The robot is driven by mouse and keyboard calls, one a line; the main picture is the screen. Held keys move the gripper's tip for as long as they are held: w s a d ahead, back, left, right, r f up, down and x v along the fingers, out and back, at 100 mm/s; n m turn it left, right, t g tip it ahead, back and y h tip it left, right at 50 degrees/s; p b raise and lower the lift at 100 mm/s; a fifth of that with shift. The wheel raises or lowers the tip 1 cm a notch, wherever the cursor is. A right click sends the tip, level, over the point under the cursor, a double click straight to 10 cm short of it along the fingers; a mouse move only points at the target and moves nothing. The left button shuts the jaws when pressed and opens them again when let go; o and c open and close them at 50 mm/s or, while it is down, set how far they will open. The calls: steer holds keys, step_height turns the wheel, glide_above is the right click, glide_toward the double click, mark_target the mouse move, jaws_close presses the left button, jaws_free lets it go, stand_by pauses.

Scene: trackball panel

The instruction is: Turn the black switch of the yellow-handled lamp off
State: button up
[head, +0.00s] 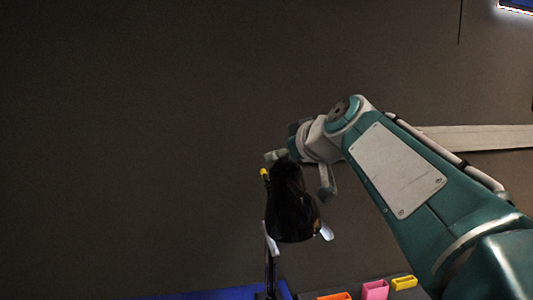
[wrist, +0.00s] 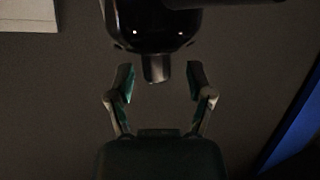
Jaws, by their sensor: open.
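The lamp's glossy black head (head: 290,205) is in the middle of the head view, with a small yellow part (head: 264,174) at its upper left. In the wrist view the black lamp head (wrist: 155,25) fills the top middle. A short black stub (wrist: 156,68) sticks out of it toward my gripper, and it looks like the switch. My gripper (wrist: 160,84) is open, with one finger on each side of the stub and a gap on both sides. In the head view the lamp head partly hides my gripper. I cannot tell whether the lamp is lit.
Below the lamp are a blue surface (head: 215,296) and orange (head: 334,296), pink (head: 375,290) and yellow (head: 404,283) blocks at the lower edge. A pale horizontal bar (head: 480,137) runs behind my arm on the right. The left side is clear before a dark wall.

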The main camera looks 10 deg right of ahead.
steer(key=shift+w+f, duration=0.2)
steer(key=shift+w, duration=0.25)
jaws_close()
steer(key=shift+a+m+t+h, duration=0.15)
steer(key=shift+m+t+h, duration=0.15)
steer(key=shift+m+h, duration=0.7)
steer(key=shift+m+t+h, duration=0.3)
steer(key=shift+m+h, duration=0.2)
steer(key=shift+h, duration=0.4)
steer(key=shift+f+m+h, duration=0.1)
steer(key=shift+m+h, duration=1.6)
steer(key=shift+h, duration=0.4)
steer(key=shift+m+g+h, duration=0.6)
steer(key=shift+m+h, duration=0.8)
steer(key=shift+h, duration=0.1)
steer(key=shift+m+g+h, duration=0.6)
steer(key=shift+m+h, duration=0.8)
steer(key=shift+h, duration=0.4)
